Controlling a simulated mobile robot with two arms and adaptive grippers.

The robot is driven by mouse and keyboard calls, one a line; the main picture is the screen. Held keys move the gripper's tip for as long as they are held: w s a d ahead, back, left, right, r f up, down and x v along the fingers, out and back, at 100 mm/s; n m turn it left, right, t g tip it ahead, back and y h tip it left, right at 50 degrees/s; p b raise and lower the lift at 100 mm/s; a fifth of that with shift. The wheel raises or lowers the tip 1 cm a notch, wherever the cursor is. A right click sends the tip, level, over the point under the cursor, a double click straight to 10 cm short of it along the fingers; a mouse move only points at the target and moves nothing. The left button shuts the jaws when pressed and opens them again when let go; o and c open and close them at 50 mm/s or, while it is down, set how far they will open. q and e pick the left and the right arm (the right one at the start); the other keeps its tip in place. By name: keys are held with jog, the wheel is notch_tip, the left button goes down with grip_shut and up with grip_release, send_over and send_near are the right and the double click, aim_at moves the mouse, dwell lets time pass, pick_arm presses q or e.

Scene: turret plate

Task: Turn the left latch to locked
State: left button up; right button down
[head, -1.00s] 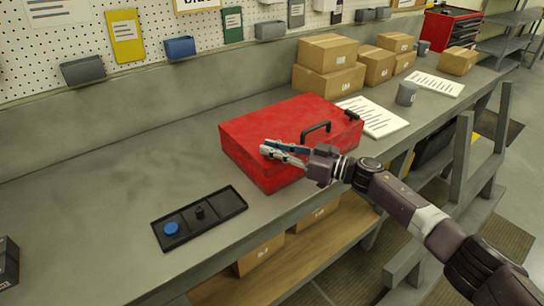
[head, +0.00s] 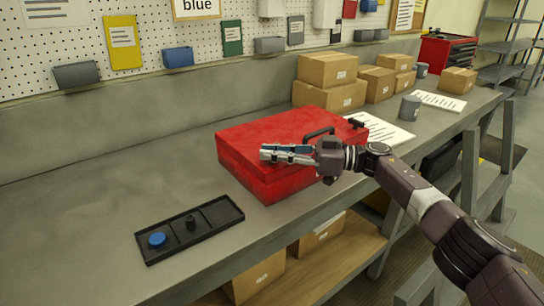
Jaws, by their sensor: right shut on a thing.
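A red toolbox (head: 290,123) lies on the grey workbench with its lid shut. A dark handle (head: 320,131) stands on its near top edge. The dark right latch (head: 357,123) shows to the right of the handle. My right gripper (head: 266,153) reaches in from the right, across the near edge of the box left of the handle. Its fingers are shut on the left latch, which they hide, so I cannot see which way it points. My left gripper is not in view.
A black tray (head: 211,213) with a blue round piece (head: 157,240) and a black knob (head: 190,223) lies front left. The left bench is clear.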

jog(key=shift+f, duration=0.1)
jog(key=c, duration=1.9)
grip_release()
jog(key=shift+c, duration=0.2)
jog(key=s+d, duration=0.1)
jog(key=d, duration=1.1)
jog(key=shift+s, duration=0.4)
jog(key=shift+a, duration=0.1)
